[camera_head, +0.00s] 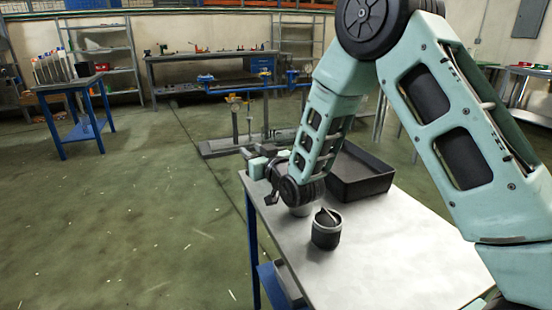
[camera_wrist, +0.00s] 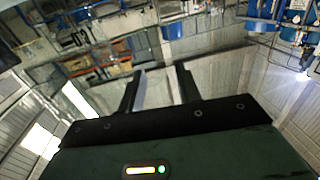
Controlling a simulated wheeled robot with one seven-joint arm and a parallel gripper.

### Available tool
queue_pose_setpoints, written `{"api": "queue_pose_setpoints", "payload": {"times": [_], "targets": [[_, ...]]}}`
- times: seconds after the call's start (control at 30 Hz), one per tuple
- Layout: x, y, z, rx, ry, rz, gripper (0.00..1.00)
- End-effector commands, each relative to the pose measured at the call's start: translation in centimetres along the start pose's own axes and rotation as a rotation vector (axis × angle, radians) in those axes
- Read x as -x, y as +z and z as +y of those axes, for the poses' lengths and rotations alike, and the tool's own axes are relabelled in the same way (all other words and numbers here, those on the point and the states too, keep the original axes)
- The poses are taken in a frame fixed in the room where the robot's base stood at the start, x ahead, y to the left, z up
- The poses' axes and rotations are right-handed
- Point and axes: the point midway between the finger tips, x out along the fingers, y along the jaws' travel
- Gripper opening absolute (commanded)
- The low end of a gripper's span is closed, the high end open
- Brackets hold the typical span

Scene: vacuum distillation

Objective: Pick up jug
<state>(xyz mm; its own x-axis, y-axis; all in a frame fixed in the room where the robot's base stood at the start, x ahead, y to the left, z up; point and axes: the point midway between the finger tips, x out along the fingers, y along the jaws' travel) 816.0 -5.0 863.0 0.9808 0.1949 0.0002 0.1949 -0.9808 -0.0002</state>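A small dark round vessel with a pale rim (camera_head: 326,230), apparently the jug, stands upright near the left edge of the white-topped table (camera_head: 390,255). A dark pointed piece shows at its mouth. The vessel is not visible in the wrist view.
A black open tray (camera_head: 358,178) sits on the table's far side, right of my wrist. The table's front and right are clear. A blue-legged side table (camera_head: 70,85) stands at left, a workbench (camera_head: 205,58) at the back. Green floor is free at left.

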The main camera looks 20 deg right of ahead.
Motion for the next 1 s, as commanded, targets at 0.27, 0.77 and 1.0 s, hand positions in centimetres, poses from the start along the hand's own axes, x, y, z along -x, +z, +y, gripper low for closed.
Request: {"api": "queue_pose_setpoints", "payload": {"times": [0.27,0.77,1.0], "targets": [[-3.6,0.1,0.0,0.000,0.000,0.000,0.34],[-3.9,0.1,0.0,0.000,0.000,0.000,0.00],[-3.9,-0.2,0.0,0.001,0.000,0.001,0.00]]}}
